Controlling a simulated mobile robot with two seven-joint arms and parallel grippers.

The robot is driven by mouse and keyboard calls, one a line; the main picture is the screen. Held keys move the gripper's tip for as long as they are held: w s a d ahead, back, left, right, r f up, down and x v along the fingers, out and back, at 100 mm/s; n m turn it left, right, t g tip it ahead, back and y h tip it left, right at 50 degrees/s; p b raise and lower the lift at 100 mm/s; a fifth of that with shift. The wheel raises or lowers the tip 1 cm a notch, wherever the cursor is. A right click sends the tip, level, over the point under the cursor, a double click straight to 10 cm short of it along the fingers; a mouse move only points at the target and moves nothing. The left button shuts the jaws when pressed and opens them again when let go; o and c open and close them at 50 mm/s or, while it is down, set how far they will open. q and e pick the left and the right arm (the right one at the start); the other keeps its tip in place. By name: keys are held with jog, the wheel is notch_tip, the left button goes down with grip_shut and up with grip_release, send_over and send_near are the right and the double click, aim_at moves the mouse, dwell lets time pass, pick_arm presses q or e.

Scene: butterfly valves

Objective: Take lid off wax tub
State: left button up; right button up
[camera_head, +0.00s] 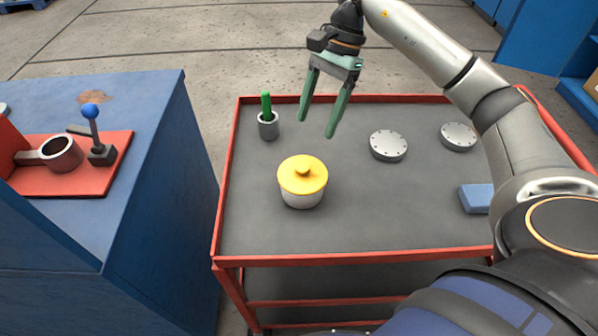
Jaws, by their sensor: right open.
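The wax tub (302,198) is a pale round pot standing upright on the grey top of a red-rimmed cart (350,228). My right gripper (317,128) is open and empty, with two green fingers pointing down. In the picture it is above and slightly right of the lid, apart from it. My left gripper is not in view.
A grey cup (268,128) with a green stick stands behind the tub. Two round grey flanges (388,146) (458,137) and a blue block (475,198) lie to the right. A blue bench (160,200) with a valve (62,155) on a red plate stands at left.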

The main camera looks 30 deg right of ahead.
aim_at(303, 167)
jog(key=x, duration=0.9)
jog(key=shift+s+a+f+p, duration=0.2)
jog(key=shift+s+a+p, duration=0.1)
jog(key=shift+s+a, duration=0.1)
grip_shut()
